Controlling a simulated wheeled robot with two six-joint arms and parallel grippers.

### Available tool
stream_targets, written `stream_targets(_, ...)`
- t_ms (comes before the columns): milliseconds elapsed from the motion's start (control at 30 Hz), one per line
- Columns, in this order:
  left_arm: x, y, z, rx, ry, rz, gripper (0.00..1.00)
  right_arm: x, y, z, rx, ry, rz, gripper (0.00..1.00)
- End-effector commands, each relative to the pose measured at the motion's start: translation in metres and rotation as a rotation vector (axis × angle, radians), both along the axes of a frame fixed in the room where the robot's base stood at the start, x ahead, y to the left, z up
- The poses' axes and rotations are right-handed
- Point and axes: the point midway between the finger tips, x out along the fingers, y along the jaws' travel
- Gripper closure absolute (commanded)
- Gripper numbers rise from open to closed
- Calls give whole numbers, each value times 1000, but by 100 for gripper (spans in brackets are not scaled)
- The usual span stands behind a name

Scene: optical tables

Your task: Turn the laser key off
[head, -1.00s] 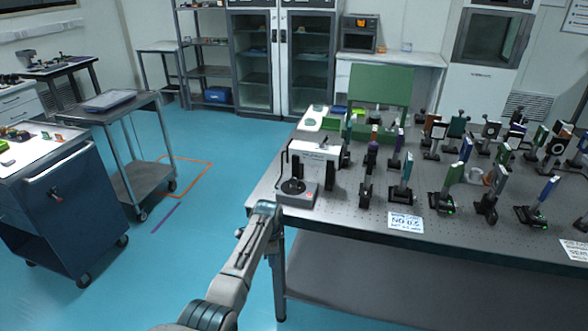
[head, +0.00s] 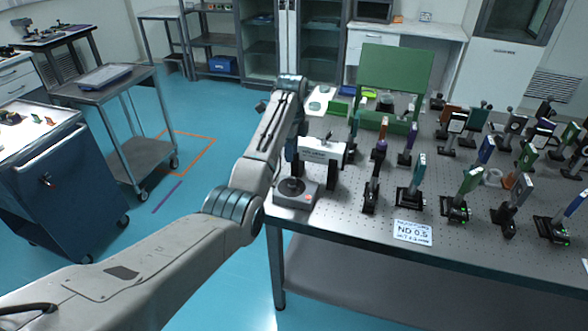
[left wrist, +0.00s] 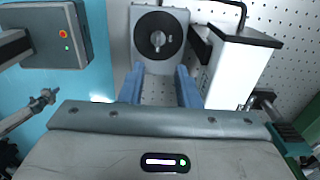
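The laser key is a round black dial with a small raised piece at its middle (left wrist: 157,38), seen in the left wrist view on a grey box (left wrist: 160,67). My left gripper (left wrist: 159,76) shows two blue fingers apart and empty, pointing towards the dial's near side. Whether they touch anything is unclear. In the head view the left arm's end is above and behind the box, its fingers not clearly visible. My right gripper is not in view.
A white laser housing (head: 322,149) stands right beside the grey box and also shows in the left wrist view (left wrist: 235,70). Several optics mounts crowd the table (head: 340,210) to the right. A blue cart (head: 60,190) stands on the left floor.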

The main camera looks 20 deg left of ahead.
Motion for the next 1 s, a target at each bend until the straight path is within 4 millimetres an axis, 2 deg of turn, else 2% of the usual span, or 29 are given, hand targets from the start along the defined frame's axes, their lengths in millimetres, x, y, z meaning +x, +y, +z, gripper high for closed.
stream_targets(300,-2,0,-58,0,6,1,71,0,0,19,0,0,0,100)
stream_targets(500,-1,0,-87,0,3,1,71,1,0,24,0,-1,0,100)
stream_targets(700,-1,0,-98,0,1,2,71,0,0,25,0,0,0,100)
stream_targets(933,-1,0,-98,0,0,2,71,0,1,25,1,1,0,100)
stream_targets(1000,-1,0,-98,0,1,2,84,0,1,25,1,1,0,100)
